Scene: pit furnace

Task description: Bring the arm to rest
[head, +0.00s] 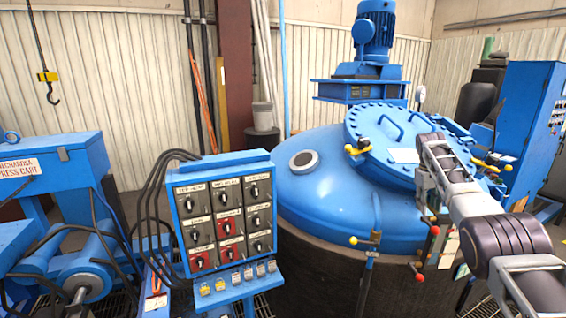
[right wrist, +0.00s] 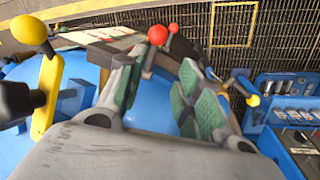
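My right arm (head: 505,240) reaches in from the lower right of the head view, across the right side of the blue furnace vessel (head: 330,200). My right gripper (head: 427,208) hangs near the vessel's lid edge, partly hidden by my own arm. In the right wrist view its two green-padded fingers (right wrist: 160,95) stand apart with nothing held between them. Blue surface shows behind the gap, and a red knob (right wrist: 158,35) is just beyond the fingertips; I cannot tell whether they touch. My left arm and gripper are not in view.
The round bolted lid (head: 385,165) lies on the vessel, with yellow-knobbed levers (head: 358,149) at its rim. A yellow-knobbed lever (right wrist: 45,95) is close to my gripper. A control panel (head: 225,215) stands front left, a blue cabinet (head: 530,110) right, and a hook (head: 50,90) hangs upper left.

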